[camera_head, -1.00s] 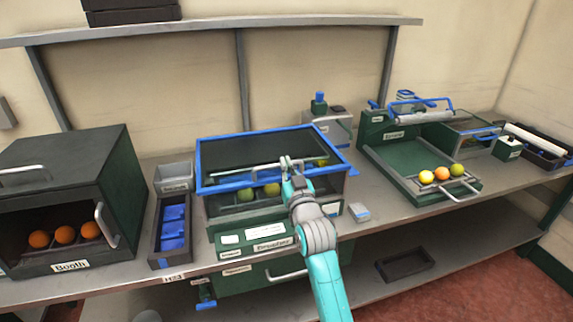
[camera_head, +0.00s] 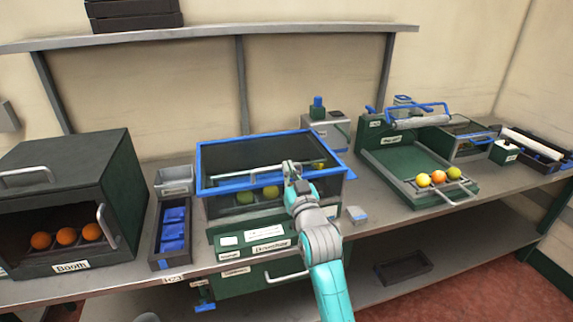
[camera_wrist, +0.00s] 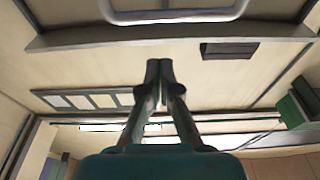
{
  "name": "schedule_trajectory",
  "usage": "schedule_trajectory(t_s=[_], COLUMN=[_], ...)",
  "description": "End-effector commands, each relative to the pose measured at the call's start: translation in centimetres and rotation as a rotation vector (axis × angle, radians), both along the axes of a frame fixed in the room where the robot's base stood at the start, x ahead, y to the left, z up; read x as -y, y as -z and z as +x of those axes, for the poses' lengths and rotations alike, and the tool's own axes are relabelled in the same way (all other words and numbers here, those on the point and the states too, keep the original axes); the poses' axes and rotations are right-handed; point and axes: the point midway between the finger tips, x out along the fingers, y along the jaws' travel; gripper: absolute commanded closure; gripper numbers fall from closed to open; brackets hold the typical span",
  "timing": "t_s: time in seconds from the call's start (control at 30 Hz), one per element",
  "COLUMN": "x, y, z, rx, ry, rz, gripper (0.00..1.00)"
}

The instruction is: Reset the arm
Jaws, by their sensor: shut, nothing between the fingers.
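My gripper (camera_head: 290,166) is at the front of the blue-rimmed, clear-lidded box (camera_head: 222,187) in the middle of the bench in the head view. Its tip overlaps the lid's long light bar in the picture; whether they touch I cannot tell. In the wrist view my gripper (camera_wrist: 159,66) has its two fingers together, with nothing between them. It points toward the wall and the upper shelf. Green fruits (camera_head: 271,192) sit inside the box, partly hidden by the lid and my arm.
A dark booth (camera_head: 122,170) with several oranges stands at left, beside a tray of blue pieces (camera_head: 173,224). A green tray unit (camera_head: 395,165) with fruit at its front is at right. A small grey block (camera_head: 357,214) lies near my arm. An upper shelf (camera_head: 300,25) runs behind.

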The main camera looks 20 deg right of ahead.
Motion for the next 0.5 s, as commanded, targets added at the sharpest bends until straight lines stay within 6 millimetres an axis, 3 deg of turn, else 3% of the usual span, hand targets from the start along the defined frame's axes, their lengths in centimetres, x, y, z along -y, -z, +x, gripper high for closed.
schedule_trajectory(t_s=[0.23, 0.5], x=[0.0, 0.0], y=[2.0, 3.0], z=[-3.5, -5.3], rx=[0.000, 0.003], ry=[0.000, 0.000], rz=[0.000, 0.000], gripper=[1.00, 1.00])
